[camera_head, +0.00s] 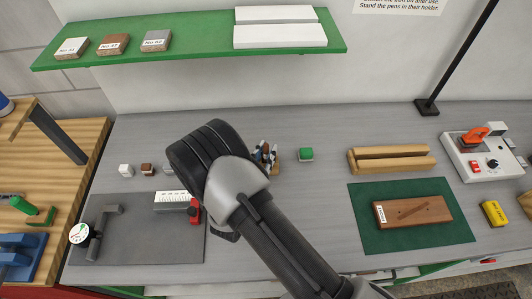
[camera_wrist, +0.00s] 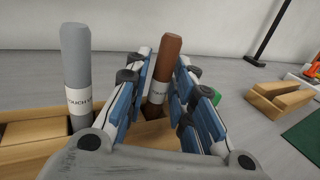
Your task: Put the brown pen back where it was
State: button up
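The brown pen (camera_wrist: 164,66) stands between the two blue-padded fingers of my gripper (camera_wrist: 164,72) in the wrist view. The pads lie close against it on both sides, and it leans a little to the right. Its lower end is at the wooden holder (camera_wrist: 22,128), partly hidden by the fingers; I cannot tell how deep it sits. A grey pen (camera_wrist: 77,60) stands upright in the holder to the left. In the head view my arm hides much of the holder (camera_head: 278,170), and the fingertips show only small beside it.
A green block (camera_head: 305,154) sits right of the holder. Further right are a wooden cradle (camera_head: 392,160), a green mat (camera_head: 375,238) with a brown board (camera_head: 425,210), and a soldering station (camera_head: 478,165). A green shelf (camera_head: 190,52) overhangs the back.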

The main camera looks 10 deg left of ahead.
jog(key=shift+o, duration=0.8)
jog(key=shift+r+p, duration=0.6)
jog(key=shift+r, duration=0.05)
jog(key=v, duration=1.2)
jog(key=shift+f, duration=0.1)
